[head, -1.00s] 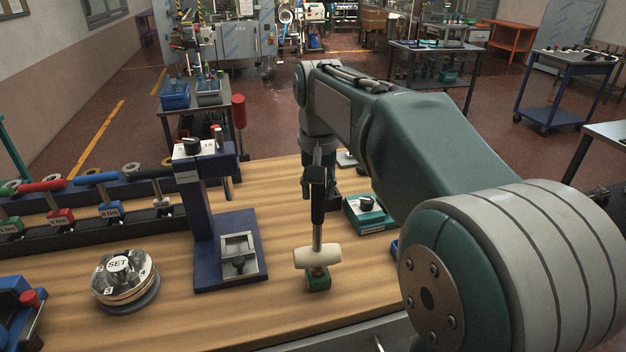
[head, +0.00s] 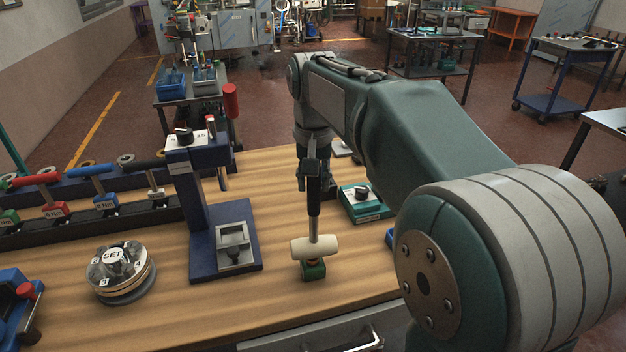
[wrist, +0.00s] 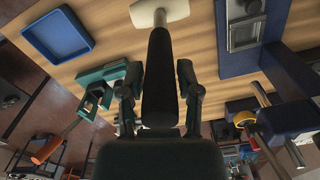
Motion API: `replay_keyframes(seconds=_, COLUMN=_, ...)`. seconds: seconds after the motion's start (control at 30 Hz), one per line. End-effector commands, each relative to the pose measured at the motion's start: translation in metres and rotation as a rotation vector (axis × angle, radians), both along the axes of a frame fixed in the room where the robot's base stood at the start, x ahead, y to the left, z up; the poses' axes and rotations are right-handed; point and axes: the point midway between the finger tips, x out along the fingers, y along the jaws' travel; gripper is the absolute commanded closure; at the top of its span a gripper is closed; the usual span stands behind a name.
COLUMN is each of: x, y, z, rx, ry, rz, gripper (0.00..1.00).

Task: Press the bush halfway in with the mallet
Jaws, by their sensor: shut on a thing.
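The mallet has a cream head (head: 316,248) and a black handle (head: 314,195). My gripper (head: 313,170) is shut on the handle, which hangs upright with the head at its lower end. In the wrist view the handle (wrist: 159,75) runs between my gripper's fingers (wrist: 158,98), and the cream head (wrist: 160,12) is at the top edge. The small reddish bush (head: 314,262) sits at the top of a green block (head: 313,272), just below the mallet head and partly hidden by it. I cannot tell whether the head touches the bush or how deep the bush sits.
A blue press stand (head: 212,210) rises left of the mallet. A round SET dial (head: 118,272) lies further left, with a rack of coloured-handled tools (head: 90,205) behind. A teal box (head: 362,203) stands to the right. Bare wooden tabletop lies in front of the block.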

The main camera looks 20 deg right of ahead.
Motion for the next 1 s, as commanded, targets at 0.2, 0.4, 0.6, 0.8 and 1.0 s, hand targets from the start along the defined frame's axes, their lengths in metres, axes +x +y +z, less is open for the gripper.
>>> replay_keyframes(seconds=0.2, x=0.0002, y=0.0003, z=-0.001, rx=0.0, ry=-0.001, rz=0.0, gripper=1.0)
replay_keyframes(seconds=0.4, x=0.0002, y=0.0002, z=-0.0023, rx=0.0, ry=-0.001, rz=0.0, gripper=1.0)
replay_keyframes(seconds=0.6, x=0.0, y=-0.0004, z=-0.0033, rx=0.001, ry=-0.001, rz=0.0, gripper=1.0)
replay_keyframes(seconds=0.8, x=0.0002, y=0.0002, z=-0.005, rx=0.0, ry=-0.001, rz=0.0, gripper=1.0)
replay_keyframes(seconds=1.0, x=0.0002, y=0.0003, z=-0.0069, rx=0.0, ry=0.0, rz=0.0, gripper=1.0)
